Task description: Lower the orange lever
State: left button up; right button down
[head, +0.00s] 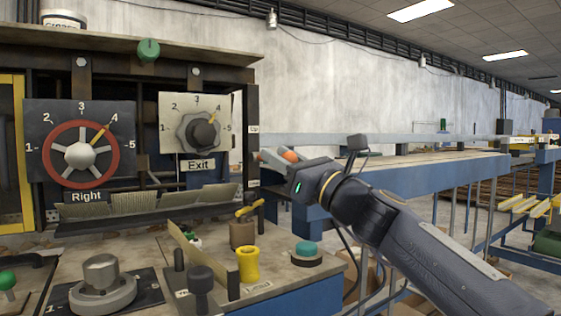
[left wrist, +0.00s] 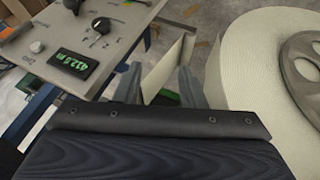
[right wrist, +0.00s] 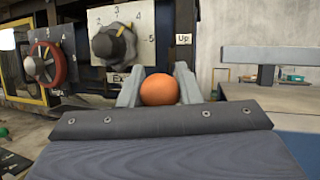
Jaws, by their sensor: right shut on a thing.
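The orange lever's round knob (right wrist: 159,89) sits between the two fingers of my right gripper (right wrist: 158,86) in the right wrist view. The gripper is shut on it. In the head view the knob (head: 290,155) shows at the end of my right arm, just right of the panel's edge. A label reading "Up" (right wrist: 183,39) is on the panel edge beside it. The lever's shaft is hidden. My left gripper (left wrist: 157,85) shows only in the left wrist view. Its fingers are apart, with a pale sheet edge visible between and beyond them.
A red dial (head: 80,153) marked "Right" and a grey dial (head: 201,132) marked "Exit" are on the panel. A console below carries a yellow knob (head: 248,264) and a teal button (head: 306,248). A large pale roll (left wrist: 262,60) stands close to my left gripper.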

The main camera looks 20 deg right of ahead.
jog(key=shift+f+b, duration=0.95)
jog(key=shift+f, duration=0.5)
jog(key=shift+w+a+f, duration=0.1)
jog(key=c, duration=1.1)
grip_release()
jog(key=shift+o, duration=0.2)
jog(key=v, duration=0.7)
jog(key=shift+s+b, duration=0.3)
jog(key=shift+s, duration=0.1)
